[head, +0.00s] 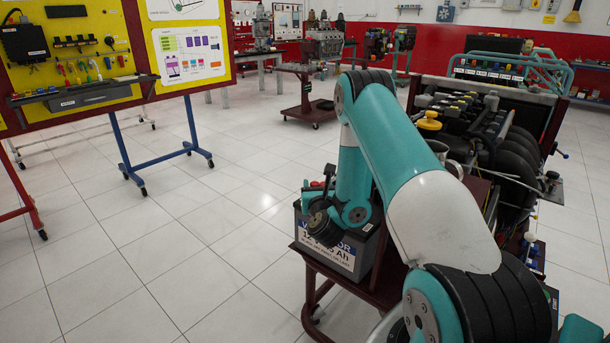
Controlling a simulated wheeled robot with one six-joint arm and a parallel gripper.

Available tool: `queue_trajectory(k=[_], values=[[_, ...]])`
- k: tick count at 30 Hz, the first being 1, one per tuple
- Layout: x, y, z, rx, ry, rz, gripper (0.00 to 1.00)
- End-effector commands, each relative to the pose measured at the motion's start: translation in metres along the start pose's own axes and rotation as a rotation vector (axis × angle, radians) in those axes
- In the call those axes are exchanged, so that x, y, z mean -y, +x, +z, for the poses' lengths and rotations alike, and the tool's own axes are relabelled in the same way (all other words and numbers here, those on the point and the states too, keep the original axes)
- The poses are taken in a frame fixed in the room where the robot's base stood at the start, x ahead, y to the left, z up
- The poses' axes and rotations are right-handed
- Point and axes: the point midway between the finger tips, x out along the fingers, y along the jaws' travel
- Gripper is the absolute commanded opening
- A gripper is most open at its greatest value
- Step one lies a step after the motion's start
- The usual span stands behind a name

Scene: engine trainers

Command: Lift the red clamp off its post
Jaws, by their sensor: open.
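A grey battery (335,252) with a white "12V" label stands on a dark red trolley at the centre. A small red piece (316,184), likely the red clamp, shows at the battery's back left top, just left of my arm. Its post cannot be made out. My gripper (318,226) is a small dark shape in front of the battery's upper part, below the red piece in the picture. It is open, and I see nothing held in it. My teal and white arm hides much of the battery top.
The trolley (312,262) also carries an engine trainer (480,125) with black hoses and a yellow cap, right of my arm. The tiled floor (190,235) between is clear.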

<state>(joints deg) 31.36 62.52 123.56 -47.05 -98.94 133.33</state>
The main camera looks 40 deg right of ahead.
Motion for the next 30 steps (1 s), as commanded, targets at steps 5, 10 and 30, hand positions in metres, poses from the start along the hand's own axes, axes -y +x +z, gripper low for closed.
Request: queue_trajectory(k=[5,10,30], values=[[0.000,0.008,0.001,-0.001,-0.002,0.006,0.52],[-0.005,0.008,-0.001,-0.001,0.000,0.015,0.52],[0.003,0.010,0.004,-0.020,0.013,0.004,0.00]])
